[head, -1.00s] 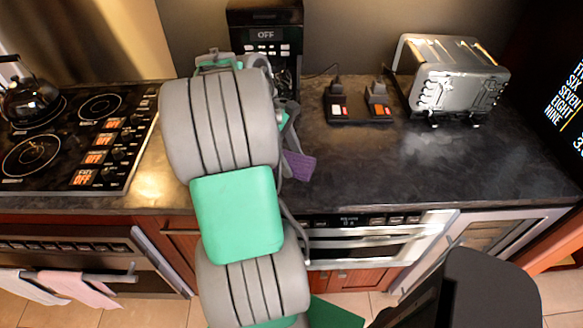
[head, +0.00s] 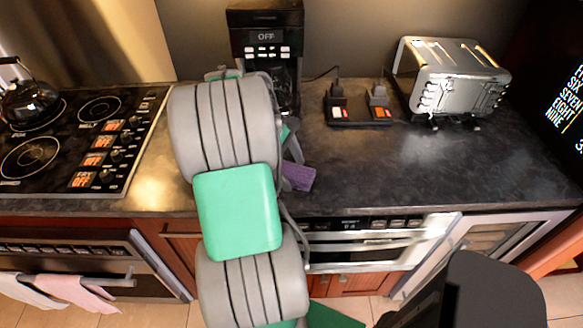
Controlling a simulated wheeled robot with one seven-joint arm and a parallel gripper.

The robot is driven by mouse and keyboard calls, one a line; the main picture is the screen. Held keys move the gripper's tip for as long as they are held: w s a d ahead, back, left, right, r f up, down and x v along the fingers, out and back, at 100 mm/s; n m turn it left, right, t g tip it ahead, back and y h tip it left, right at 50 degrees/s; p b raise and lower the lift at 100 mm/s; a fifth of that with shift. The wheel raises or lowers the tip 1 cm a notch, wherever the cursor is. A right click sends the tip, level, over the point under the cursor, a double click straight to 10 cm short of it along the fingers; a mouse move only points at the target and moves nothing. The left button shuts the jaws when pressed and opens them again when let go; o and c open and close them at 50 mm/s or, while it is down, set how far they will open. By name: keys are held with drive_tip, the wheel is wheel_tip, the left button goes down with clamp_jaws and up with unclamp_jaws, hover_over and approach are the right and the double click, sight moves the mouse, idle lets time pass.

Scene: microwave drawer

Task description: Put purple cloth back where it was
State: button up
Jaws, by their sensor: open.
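The purple cloth (head: 299,177) shows as a small patch on the dark counter near its front edge, just right of my arm. Part of it is hidden behind the arm. My gripper (head: 291,150) is mostly hidden behind my arm, with only a grey and green part showing just above the cloth. It is open. I cannot tell whether its fingers still touch the cloth.
A black coffee maker (head: 266,40) stands behind my arm. The stove (head: 75,140) with a kettle (head: 30,100) is at left. The right front counter is clear.

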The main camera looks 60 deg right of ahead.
drive_tip(key=p+v, duration=0.5)
drive_tip(key=v, duration=0.7)
drive_tip(key=w+a+r+t+h, duration=0.1)
drive_tip(key=w+a+r+h, duration=0.15)
drive_tip(key=w+a, duration=0.3)
drive_tip(key=w+a+r+t, duration=0.1)
drive_tip(key=w+a+t, duration=0.4)
drive_tip(key=a, duration=0.6)
drive_tip(key=w+a+f+t+y, duration=0.1)
drive_tip(key=a+t+y, duration=0.1)
drive_tip(key=a, duration=1.8)
drive_tip(key=shift+a+f+m+t+y, duration=0.25)
drive_tip(key=shift+a+m+t+y, duration=0.05)
drive_tip(key=shift+m+y, duration=0.15)
